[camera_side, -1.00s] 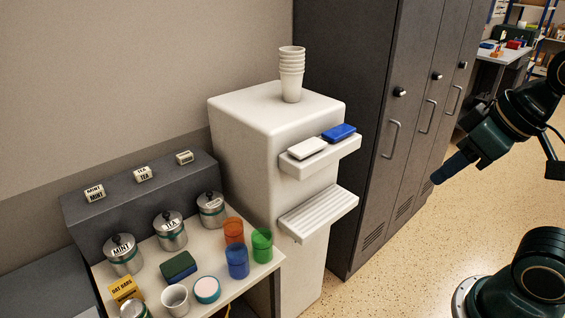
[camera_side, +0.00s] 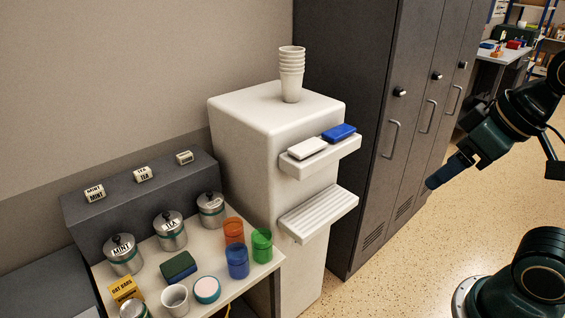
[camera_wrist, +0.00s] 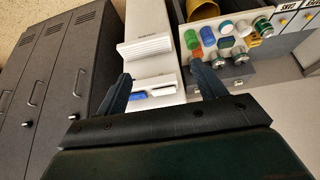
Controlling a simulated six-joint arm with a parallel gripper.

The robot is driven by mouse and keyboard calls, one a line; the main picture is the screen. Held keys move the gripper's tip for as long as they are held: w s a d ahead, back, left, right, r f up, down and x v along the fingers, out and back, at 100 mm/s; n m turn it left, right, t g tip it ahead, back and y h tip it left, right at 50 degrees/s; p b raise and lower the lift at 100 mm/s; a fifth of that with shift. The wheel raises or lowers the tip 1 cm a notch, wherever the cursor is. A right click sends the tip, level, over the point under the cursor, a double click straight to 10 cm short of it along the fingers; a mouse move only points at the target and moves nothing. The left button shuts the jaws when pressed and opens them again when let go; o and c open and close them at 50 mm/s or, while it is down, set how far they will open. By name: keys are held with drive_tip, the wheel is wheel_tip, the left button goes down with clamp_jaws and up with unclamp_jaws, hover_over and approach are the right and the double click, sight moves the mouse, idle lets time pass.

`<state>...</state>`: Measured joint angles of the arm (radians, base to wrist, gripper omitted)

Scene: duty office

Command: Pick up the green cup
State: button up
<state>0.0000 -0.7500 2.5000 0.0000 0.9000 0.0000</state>
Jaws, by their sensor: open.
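The green cup (camera_side: 262,246) is translucent and stands upright at the right end of the cream counter, beside a blue cup (camera_side: 238,262) and an orange cup (camera_side: 234,232). In the wrist view the green cup (camera_wrist: 191,40) shows near the top, beyond the right finger. My gripper (camera_side: 432,183) is at the right of the side view, in front of the lockers and well apart from the cup. In the wrist view its two fingers (camera_wrist: 160,75) are spread, with nothing between them.
A white dispenser (camera_side: 240,140) with protruding shelves and stacked cups (camera_side: 292,72) stands beside the counter. Metal canisters (camera_side: 170,235), a green-black sponge (camera_side: 178,267), a white cup (camera_side: 175,299) and a round teal-rimmed lid (camera_side: 207,290) crowd the counter. Dark lockers (camera_side: 365,130) stand behind.

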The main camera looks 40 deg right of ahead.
drive_tip(key=shift+o, duration=0.3)
drive_tip(key=shift+w, duration=0.15)
drive_tip(key=m+g, duration=0.6)
drive_tip(key=m, duration=1.1)
hover_over(262, 233)
drive_tip(key=s+a, duration=0.1)
drive_tip(key=s, duration=0.1)
wheel_tip(262, 233, down, 24)
drive_tip(key=shift+a+f, duration=0.2)
drive_tip(key=shift+f, duration=4.15)
